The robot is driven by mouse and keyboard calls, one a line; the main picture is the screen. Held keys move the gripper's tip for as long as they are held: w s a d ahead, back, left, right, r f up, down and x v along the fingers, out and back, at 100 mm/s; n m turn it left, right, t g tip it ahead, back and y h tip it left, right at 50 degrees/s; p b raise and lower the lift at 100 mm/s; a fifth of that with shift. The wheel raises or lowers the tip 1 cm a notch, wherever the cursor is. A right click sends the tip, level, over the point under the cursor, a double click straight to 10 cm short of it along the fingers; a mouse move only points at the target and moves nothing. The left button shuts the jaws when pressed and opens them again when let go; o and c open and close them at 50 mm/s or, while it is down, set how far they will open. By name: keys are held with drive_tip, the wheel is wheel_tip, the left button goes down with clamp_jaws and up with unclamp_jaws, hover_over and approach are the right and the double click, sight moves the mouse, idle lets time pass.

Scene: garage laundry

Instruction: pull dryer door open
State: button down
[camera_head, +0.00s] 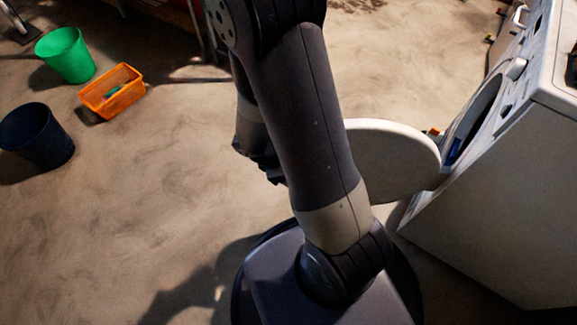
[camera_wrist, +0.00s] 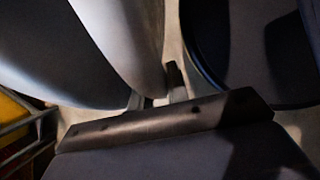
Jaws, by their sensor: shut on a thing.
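The dryer (camera_head: 500,190) stands at the right in the head view, tilted in the picture. Its round white door (camera_head: 393,150) is swung well out from the front, and the dark drum opening shows. My arm crosses in front of the door's left part. My gripper (camera_head: 264,165) is partly hidden behind the arm. In the wrist view my gripper (camera_wrist: 160,103) is shut at the edge of the pale curved door (camera_wrist: 125,40). The exact contact is dark and hard to make out.
A green bucket (camera_head: 65,54), an orange basket (camera_head: 112,91) and a dark blue bin (camera_head: 35,136) stand on the floor at the left. Something blue (camera_head: 455,152) shows in the drum opening. The concrete floor between the bins and my arm is clear.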

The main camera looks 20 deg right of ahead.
drive_tip(key=c, duration=1.6)
unclamp_jaws()
drive_tip(key=shift+c, duration=0.2)
drive_tip(key=shift+r, duration=0.1)
drive_tip(key=p+v, duration=0.5)
drive_tip(key=v, duration=0.5)
drive_tip(key=shift+r, duration=0.3)
drive_tip(key=shift+a, duration=0.1)
drive_tip(key=b+x, duration=0.5)
drive_tip(key=x, duration=0.6)
drive_tip(key=shift+w, duration=0.2)
